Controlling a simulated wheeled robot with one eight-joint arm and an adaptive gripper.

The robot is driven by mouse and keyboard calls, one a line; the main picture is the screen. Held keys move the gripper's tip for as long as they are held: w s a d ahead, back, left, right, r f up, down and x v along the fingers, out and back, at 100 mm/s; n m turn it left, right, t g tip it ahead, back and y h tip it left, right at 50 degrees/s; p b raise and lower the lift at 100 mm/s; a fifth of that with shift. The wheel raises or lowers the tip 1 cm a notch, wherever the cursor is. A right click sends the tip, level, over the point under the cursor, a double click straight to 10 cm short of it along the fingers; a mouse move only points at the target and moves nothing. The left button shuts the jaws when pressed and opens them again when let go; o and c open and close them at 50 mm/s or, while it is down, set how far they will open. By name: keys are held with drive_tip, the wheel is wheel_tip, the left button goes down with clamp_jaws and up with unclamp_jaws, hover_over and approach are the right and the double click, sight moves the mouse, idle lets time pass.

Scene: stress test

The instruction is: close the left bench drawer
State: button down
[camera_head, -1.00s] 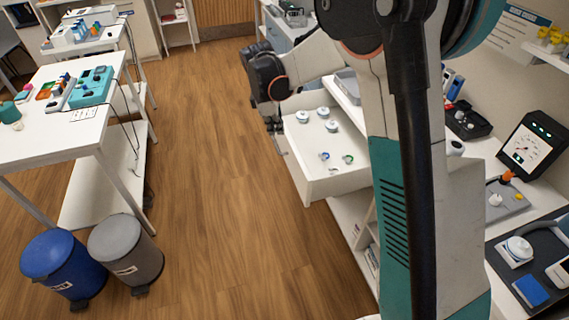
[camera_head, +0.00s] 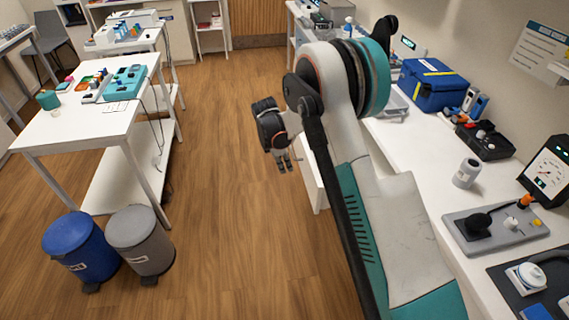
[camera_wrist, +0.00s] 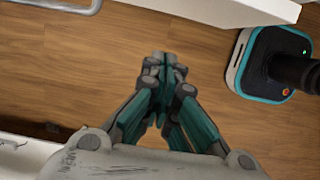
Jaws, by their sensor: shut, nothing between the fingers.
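The white left bench drawer (camera_head: 314,185) juts out from the bench in the head view. My arm hides most of it, including its inside, so I cannot tell how far it is pulled out. My gripper (camera_head: 284,165) points down just left of the drawer's visible part, over the floor in the picture. In the wrist view my gripper (camera_wrist: 164,62) has its fingers together with nothing between them, above the wood floor. A white panel shows at the top right of that view, and I cannot tell if it is the drawer.
The white bench top (camera_head: 420,150) runs along the right, with a blue case (camera_head: 432,85), a grey plate (camera_head: 497,230) with a dark knob, and a meter (camera_head: 548,172). A white table (camera_head: 70,130) and two bins (camera_head: 140,240) stand at left. The middle floor is clear.

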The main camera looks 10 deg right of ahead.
drive_tip(key=d+f+b, duration=0.2)
drive_tip(key=d+f, duration=0.3)
drive_tip(key=shift+d+f+b, duration=0.2)
drive_tip(key=shift+f+b, duration=0.05)
drive_tip(key=shift+b, duration=0.15)
drive_tip(key=shift+d, duration=0.1)
drive_tip(key=d, duration=2.9)
drive_tip(key=shift+d+b, duration=0.3)
drive_tip(key=shift+b, duration=0.05)
